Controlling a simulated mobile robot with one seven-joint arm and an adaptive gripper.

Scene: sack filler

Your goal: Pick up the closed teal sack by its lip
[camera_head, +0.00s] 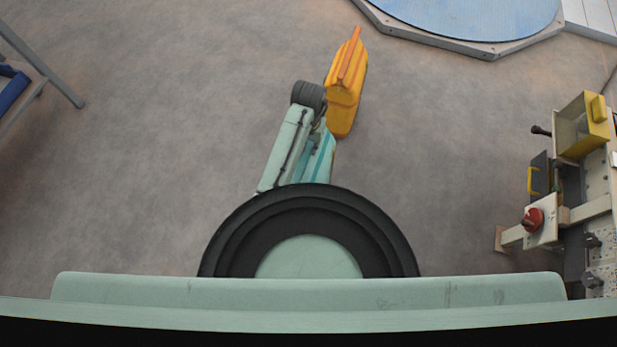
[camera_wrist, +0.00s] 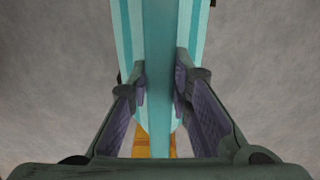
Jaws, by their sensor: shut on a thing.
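The teal sack (camera_wrist: 195,40) has light and darker teal stripes and a plain darker teal lip (camera_wrist: 158,60) running down its middle in the wrist view. My gripper (camera_wrist: 160,92) has its two padded fingers on either side of this lip and is shut on it. In the head view part of the striped teal sack (camera_head: 321,160) shows beside my arm, and the rest of it is hidden. I cannot tell whether it is clear of the floor.
An orange-yellow sack (camera_head: 343,110) with an orange lip lies just beyond the teal one. A blue round platform (camera_head: 460,12) is at the top right. A machine with a red knob (camera_head: 533,219) and a yellow box (camera_head: 582,128) stands at the right.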

